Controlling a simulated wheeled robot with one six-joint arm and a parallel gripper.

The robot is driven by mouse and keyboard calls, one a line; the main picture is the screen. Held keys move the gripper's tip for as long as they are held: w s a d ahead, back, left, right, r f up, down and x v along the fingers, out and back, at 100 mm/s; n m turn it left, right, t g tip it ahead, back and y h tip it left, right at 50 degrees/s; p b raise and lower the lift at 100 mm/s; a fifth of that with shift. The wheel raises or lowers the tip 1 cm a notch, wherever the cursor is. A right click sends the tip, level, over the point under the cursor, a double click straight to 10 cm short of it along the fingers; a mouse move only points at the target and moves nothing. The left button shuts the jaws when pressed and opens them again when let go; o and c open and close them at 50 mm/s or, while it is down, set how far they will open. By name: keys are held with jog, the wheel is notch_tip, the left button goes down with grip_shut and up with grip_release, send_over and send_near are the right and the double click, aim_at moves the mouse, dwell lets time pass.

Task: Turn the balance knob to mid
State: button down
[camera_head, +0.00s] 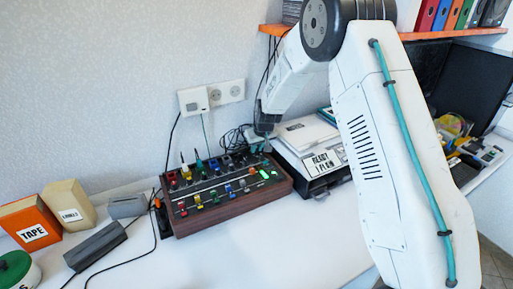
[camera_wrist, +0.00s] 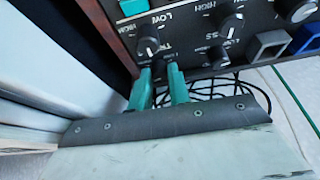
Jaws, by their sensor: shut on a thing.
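The mixer (camera_head: 188,222) is a wood-sided black panel with coloured sliders, small knobs and lit buttons on the white table. In the wrist view its panel (camera_wrist: 190,45) fills the top. My gripper (camera_wrist: 161,74) has two teal fingers at the panel's edge, shut on a small dark knob mostly hidden between the fingertips. A black knob with a white pointer (camera_wrist: 148,46) sits just above them, near "LOW" lettering. Another such knob (camera_wrist: 218,54) is to the right. I cannot read a balance label. In the head view my gripper (camera_head: 262,136) is at the mixer's back right corner.
Black cables (camera_wrist: 225,90) lie beside the panel under my gripper. Wall sockets (camera_head: 212,96) are behind. A TAPE box (camera_head: 32,222) and a grey block (camera_head: 95,246) stand left.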

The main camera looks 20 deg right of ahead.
jog(key=shift+d+n+y, duration=0.15)
jog(key=shift+n+y, duration=0.35)
jog(key=shift+n, duration=0.6)
jog(key=shift+g, duration=0.3)
jog(key=c, duration=1.6)
grip_release()
jog(key=shift+v, duration=3.9)
